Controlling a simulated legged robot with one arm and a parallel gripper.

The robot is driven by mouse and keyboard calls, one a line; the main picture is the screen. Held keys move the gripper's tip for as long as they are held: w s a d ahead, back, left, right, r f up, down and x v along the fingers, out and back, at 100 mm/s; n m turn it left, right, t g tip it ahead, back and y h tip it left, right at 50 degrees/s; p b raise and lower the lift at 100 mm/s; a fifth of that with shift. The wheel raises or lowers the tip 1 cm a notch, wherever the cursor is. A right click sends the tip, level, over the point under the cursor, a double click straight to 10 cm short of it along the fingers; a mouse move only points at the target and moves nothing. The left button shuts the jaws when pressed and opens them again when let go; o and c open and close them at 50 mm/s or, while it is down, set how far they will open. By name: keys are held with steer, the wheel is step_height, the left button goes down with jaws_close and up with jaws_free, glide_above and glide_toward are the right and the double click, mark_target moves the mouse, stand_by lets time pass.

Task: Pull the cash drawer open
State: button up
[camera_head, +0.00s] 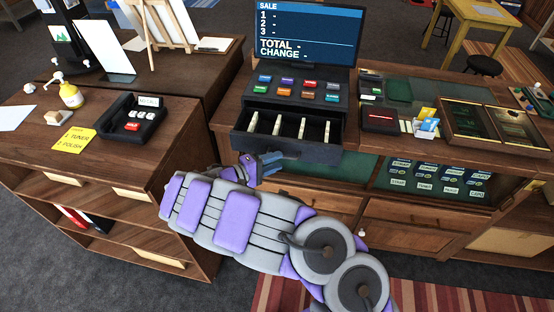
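The cash register stands on the wooden counter, with a dark screen (306,32) reading "SALE" and a panel of coloured keys (298,88). Below the keys, the cash drawer (288,138) sticks out past the counter's front edge and stands open. Pale upright dividers or bill clips show in its compartments. My gripper (270,160) is just below and in front of the drawer's front, near its left half. Its blue-grey fingers are close to the drawer front; I cannot tell whether they touch it. The gap between the fingertips is too small to make out.
A card terminal (133,120), a yellow note (74,140) and a yellow bottle (71,95) are on the left counter. Wooden drawers (425,215) are below. Striped rug (430,290) covers the floor in front.

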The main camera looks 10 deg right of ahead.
steer(key=p+v, duration=0.1)
steer(key=v, duration=1.5)
steer(key=shift+w+a+p, duration=0.15)
steer(key=shift+a+p, duration=0.15)
steer(key=shift+f, duration=0.15)
